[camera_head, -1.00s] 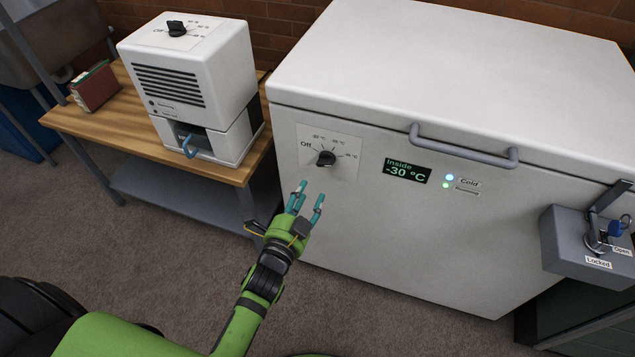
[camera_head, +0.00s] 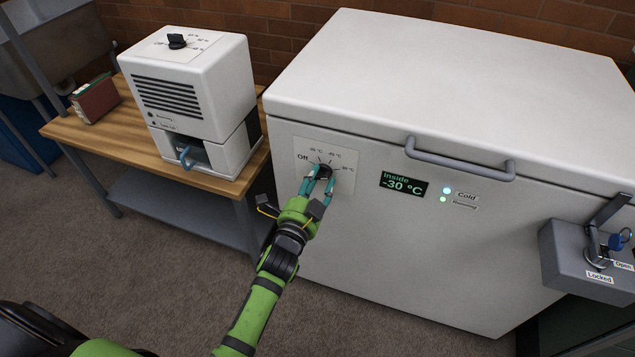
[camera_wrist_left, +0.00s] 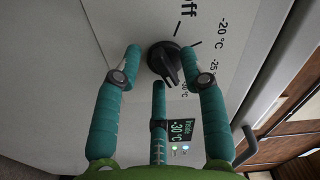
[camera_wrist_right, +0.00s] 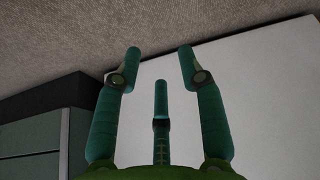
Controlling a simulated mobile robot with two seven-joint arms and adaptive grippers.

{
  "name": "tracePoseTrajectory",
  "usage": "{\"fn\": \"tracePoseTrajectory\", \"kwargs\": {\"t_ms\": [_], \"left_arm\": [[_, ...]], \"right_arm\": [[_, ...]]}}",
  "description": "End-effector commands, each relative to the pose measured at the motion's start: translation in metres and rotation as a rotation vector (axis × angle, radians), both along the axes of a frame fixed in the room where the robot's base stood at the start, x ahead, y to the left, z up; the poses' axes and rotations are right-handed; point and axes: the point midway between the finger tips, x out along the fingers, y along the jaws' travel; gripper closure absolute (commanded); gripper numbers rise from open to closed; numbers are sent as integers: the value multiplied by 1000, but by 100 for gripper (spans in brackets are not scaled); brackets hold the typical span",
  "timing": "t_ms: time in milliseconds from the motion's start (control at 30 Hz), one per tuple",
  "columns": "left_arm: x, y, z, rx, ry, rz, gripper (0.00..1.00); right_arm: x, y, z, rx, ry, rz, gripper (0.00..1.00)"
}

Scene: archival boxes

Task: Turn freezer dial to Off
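The freezer dial (camera_head: 324,171) is a black knob on a white plate at the front left of the white chest freezer (camera_head: 430,240). In the left wrist view the dial (camera_wrist_left: 165,62) has its ridge pointing toward the -30 °C mark, away from "Off". My left gripper (camera_head: 320,180) is at the dial, its teal fingers open on either side of the knob. A gap seems to remain; firm contact cannot be told. The freezer display (camera_head: 404,183) reads "Inside -30 °C". My right gripper (camera_wrist_right: 160,60) is open and empty, in the right wrist view only.
A smaller white appliance (camera_head: 190,90) with its own black top dial stands on a wooden table (camera_head: 120,140) at left, beside a red book or box (camera_head: 96,99). A handle (camera_head: 460,162) and grey lock box (camera_head: 583,258) project from the freezer front.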

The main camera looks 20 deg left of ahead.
Motion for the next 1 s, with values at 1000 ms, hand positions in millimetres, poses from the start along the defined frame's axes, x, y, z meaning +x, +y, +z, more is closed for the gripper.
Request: {"fn": "tracePoseTrajectory", "kwargs": {"t_ms": [1000], "left_arm": [[0,-2,2,-396,15,2,100]], "right_arm": [[-4,-6,6,4,-61,16,60]]}}
